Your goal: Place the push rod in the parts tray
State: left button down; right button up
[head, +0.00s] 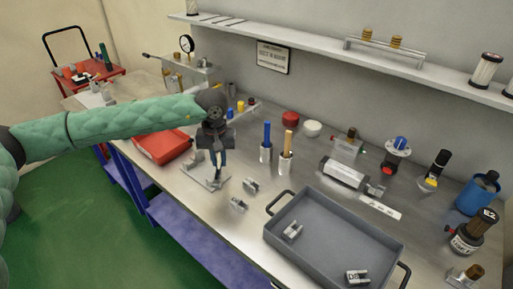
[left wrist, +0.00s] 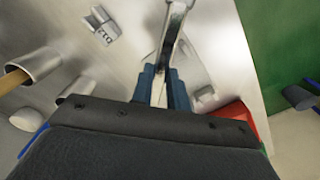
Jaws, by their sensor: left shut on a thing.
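My left gripper (head: 216,160) points down over the bench, left of the grey parts tray (head: 335,232). In the left wrist view its blue fingers (left wrist: 163,90) are shut on a slim silvery part, seemingly the push rod (left wrist: 170,45), which extends away from the fingers. Much of it is hidden between the fingers. In the head view a metal plate (head: 212,180) with an upright piece lies under the gripper; I cannot tell whether the held part touches it. The tray holds two small metal fork pieces (head: 292,231) (head: 357,277). My right gripper is not in view.
Two loose metal pieces (head: 251,185) (head: 238,205) lie between gripper and tray. Metal cups holding a blue-handled (head: 266,152) and a wooden-handled tool (head: 286,160) stand right of the gripper. A red tray (head: 160,147) is at left. The parts tray's middle is clear.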

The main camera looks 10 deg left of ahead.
aim_at(329, 227)
jog(key=k+l, duration=0.75)
jog(key=i+l, duration=0.1)
jog(key=l, duration=0.6)
jog(key=i+l+u, duration=0.15)
jog(key=l, duration=0.5)
jog(key=k, duration=0.05)
